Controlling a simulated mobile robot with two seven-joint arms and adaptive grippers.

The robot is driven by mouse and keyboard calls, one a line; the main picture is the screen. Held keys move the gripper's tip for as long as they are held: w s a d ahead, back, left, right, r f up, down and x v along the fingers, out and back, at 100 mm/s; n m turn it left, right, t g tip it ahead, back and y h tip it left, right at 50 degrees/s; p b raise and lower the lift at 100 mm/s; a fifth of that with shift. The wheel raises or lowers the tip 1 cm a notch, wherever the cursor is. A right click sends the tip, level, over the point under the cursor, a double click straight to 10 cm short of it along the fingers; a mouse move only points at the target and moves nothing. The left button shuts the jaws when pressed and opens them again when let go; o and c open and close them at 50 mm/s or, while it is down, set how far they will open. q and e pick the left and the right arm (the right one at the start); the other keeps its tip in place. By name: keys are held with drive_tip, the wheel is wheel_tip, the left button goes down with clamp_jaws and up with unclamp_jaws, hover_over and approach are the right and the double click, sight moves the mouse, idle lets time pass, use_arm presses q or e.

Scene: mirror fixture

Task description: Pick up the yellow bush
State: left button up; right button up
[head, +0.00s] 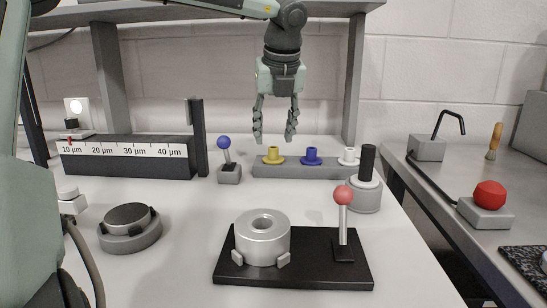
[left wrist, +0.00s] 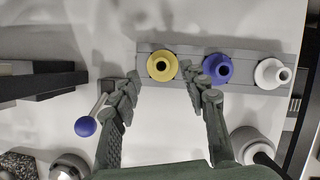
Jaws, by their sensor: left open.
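The yellow bush (head: 273,155) sits at the left end of a grey holder (head: 262,171) near the back of the bench, beside a blue bush (head: 311,156) and a white bush (head: 349,155). My left gripper (head: 275,137) hangs pointing down above the yellow bush, open and empty. In the left wrist view the yellow bush (left wrist: 162,66) shows ahead of and between the open fingers (left wrist: 161,80), nearer the right finger, which overlaps the edge of the blue bush (left wrist: 217,68). I see no contact with the yellow bush. My right gripper is not in view.
A blue-knobbed lever (head: 224,143) stands just left of the holder, and a grey cylinder with a black post (head: 366,193) stands to its right. In front is a black plate with a metal ring fixture (head: 262,236) and a red-knobbed lever (head: 343,196). A black scale block (head: 125,164) stands left.

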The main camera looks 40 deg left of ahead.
sight(274, 148)
use_arm(q)
drive_tip(key=x, duration=0.4)
drive_tip(key=shift+d+f+p, duration=0.1)
drive_tip(key=shift+f+p, duration=0.15)
drive_tip(key=shift+p, duration=0.05)
use_arm(e)
drive_tip(key=shift+w+a+f, duration=0.1)
drive_tip(key=shift+f, duration=0.45)
drive_tip(key=shift+w+a+f, duration=0.1)
drive_tip(key=shift+f, duration=0.4)
use_arm(q)
drive_tip(key=shift+c, duration=0.5)
clamp_jaws()
